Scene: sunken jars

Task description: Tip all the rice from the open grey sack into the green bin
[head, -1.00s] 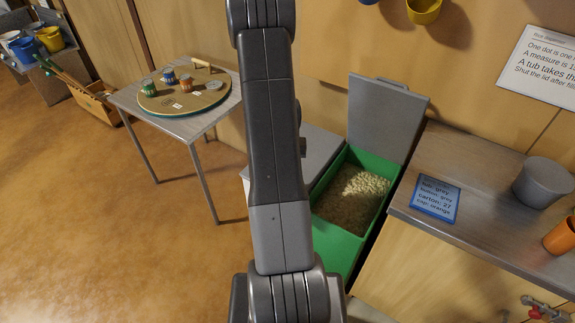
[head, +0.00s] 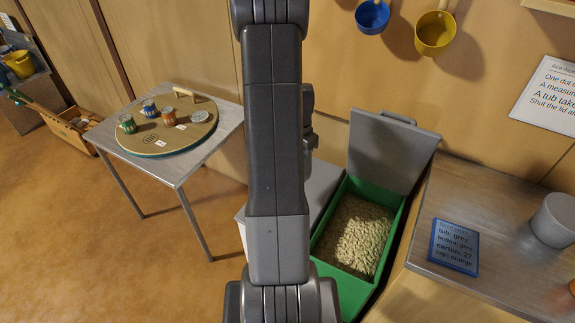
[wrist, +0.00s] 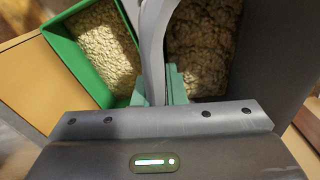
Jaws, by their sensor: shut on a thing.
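The green bin (head: 352,289) stands open in the head view with pale rice (head: 355,235) inside; the bin also shows at left in the wrist view (wrist: 75,75). My gripper (wrist: 158,88) has green fingertips shut on the curved grey wall of the grey sack (wrist: 157,40). Rice (wrist: 200,45) shows inside the sack, right of that wall. The sack is beside the bin in the wrist view; its height over the bin cannot be told. In the head view my arm hides the gripper and the sack.
The bin's grey lid (head: 392,150) is raised behind it. A counter (head: 500,270) at right holds a blue card (head: 455,246) and a grey tub (head: 553,220). A small table (head: 190,168) at left carries a round board (head: 160,135) with several small tins. Yellow (head: 435,33) and blue (head: 372,16) cups hang above.

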